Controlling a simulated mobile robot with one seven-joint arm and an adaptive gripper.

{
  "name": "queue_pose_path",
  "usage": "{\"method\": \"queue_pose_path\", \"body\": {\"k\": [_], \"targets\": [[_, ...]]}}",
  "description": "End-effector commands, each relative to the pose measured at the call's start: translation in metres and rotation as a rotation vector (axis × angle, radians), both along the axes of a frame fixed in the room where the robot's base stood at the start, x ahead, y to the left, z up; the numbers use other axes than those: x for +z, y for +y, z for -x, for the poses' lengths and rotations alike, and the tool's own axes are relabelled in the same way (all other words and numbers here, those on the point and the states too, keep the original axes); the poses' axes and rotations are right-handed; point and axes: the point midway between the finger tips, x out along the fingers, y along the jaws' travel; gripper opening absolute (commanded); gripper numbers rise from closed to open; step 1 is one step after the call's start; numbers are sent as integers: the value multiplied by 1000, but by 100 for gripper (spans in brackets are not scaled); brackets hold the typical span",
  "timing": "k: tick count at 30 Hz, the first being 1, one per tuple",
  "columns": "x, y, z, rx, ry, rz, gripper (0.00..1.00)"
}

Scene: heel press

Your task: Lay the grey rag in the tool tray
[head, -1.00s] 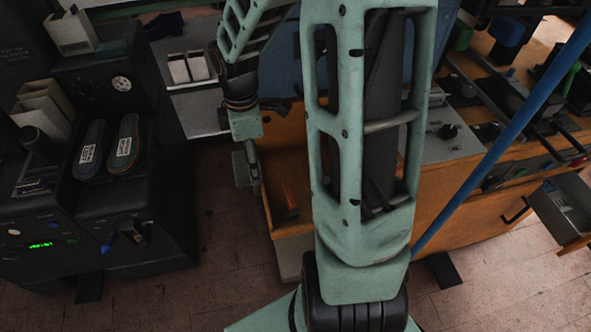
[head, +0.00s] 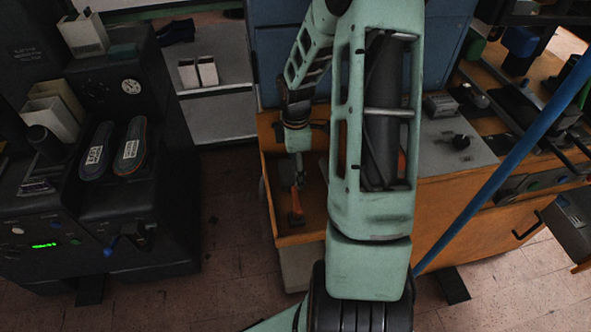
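The wooden tool tray (head: 300,239) juts from the left end of the workbench, with an orange-handled tool (head: 296,207) inside. My gripper (head: 298,178) points down over the tray, above or near that tool; its height above the floor of the tray is hard to judge. The fingers are small and dark, so I cannot see whether they are open or shut. I cannot make out the grey rag, in the gripper or in the tray. My own arm hides the right part of the tray.
A black machine (head: 150,190) with a pair of insoles (head: 113,150) stands at the left. A grey shelf (head: 215,105) holds white boxes at the back. A blue pole (head: 500,165) slants across the right. The tiled floor between machine and tray is clear.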

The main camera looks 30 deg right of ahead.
Motion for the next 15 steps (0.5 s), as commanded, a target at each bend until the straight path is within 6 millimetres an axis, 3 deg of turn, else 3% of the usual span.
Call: {"method": "queue_pose_path", "body": {"k": [12,13,15], "targets": [[-9,0,0,0,-1,0,48],[-8,0,0,0,-2,1,75],[-8,0,0,0,-1,0,83]]}}
